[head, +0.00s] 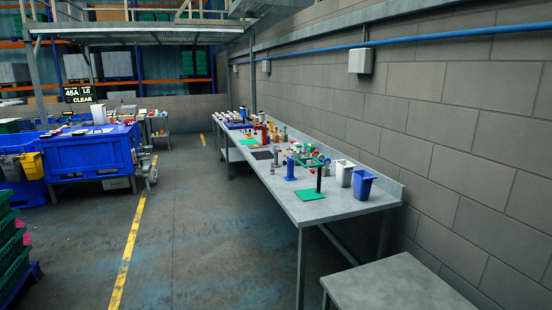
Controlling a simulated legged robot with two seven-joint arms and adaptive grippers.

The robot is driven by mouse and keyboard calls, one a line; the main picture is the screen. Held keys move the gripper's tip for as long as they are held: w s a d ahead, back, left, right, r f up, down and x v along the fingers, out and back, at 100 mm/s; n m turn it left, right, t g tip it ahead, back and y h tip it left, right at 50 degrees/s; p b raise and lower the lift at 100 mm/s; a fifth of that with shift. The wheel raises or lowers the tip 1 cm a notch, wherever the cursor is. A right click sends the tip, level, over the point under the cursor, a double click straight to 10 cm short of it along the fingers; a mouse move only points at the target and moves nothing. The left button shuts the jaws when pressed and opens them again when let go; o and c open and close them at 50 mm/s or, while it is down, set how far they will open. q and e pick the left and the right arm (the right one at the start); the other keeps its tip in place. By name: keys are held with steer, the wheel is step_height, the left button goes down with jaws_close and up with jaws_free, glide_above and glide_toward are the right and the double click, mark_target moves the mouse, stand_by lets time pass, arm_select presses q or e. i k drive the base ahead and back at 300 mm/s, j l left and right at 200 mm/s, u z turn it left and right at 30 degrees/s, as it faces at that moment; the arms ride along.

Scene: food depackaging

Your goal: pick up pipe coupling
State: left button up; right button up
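I cannot pick out the pipe coupling for certain at this distance. Several small coloured items, some round or cylindrical, stand close together on the long grey metal workbench (345,203) along the right wall. Among them are a blue upright cylinder (290,170) on a flat base and a green frame (312,161) on a dark post. Neither of my grippers is in view.
A white bin (344,174) and a blue bin (362,185) stand at the bench's near end, by a green mat (309,194). A lower grey table (400,287) is nearer. A large blue crate (90,158) stands left. Floor between is clear.

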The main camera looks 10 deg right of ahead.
mark_target(276, 164)
steer(key=i, duration=1.75)
steer(key=i+j+z, duration=0.15)
steer(key=i+z, duration=0.15)
steer(key=i, duration=0.3)
steer(key=i+j+z, duration=0.35)
steer(key=i, duration=0.2)
steer(key=i+j+z, duration=0.3)
steer(key=i+j, duration=0.1)
steer(key=i, duration=0.1)
